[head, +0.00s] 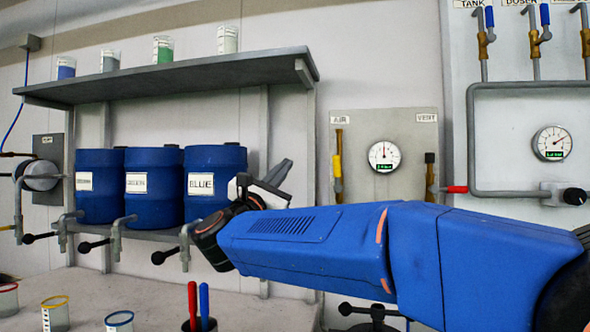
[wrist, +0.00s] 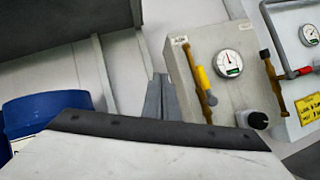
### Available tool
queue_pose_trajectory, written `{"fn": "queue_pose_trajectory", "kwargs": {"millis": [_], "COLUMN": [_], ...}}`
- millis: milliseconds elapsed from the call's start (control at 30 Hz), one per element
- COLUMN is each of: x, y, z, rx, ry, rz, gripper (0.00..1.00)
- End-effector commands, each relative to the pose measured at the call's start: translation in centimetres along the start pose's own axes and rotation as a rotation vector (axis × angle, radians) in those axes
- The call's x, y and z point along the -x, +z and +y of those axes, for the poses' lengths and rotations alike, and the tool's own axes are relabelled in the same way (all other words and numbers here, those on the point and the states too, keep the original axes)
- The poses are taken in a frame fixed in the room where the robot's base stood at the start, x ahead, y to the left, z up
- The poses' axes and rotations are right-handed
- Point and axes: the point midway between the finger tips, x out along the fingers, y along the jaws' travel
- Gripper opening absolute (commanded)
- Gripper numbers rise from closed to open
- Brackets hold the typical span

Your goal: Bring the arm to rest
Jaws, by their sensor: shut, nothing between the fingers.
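My gripper (head: 280,174) is at the end of my blue arm, in the middle of the head view. It is raised in front of the wall, just right of the blue barrel labelled BLUE (head: 214,178). Its grey fingers point up and to the right, and they are shut with nothing held. In the wrist view the fingers (wrist: 157,97) stand close together beyond the white gripper body. The arm reaches in from the right edge of the head view.
Several beakers stand on the upper shelf (head: 170,78). Below the barrels are taps over a bench (head: 150,285) with colour-rimmed cups and a dark holder with red and blue sticks. An AIR/VENT panel (head: 350,190) with a gauge (head: 384,156) is behind my arm.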

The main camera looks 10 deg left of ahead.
Motion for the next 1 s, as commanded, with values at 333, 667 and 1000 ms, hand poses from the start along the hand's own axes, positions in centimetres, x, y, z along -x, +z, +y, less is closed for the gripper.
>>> {"fn": "queue_pose_trajectory", "kwargs": {"millis": [333,667,1000], "x": [0.6,0.2,-4.6], "y": [0.2,0.3,0.7], "z": [0.3,0.1,-5.9], "rx": [0.001,0.02,0.576], "ry": [-0.001,0.01,0.298], "rz": [-0.001,0.002,0.064], "gripper": [0.0,0.0,0.0]}}
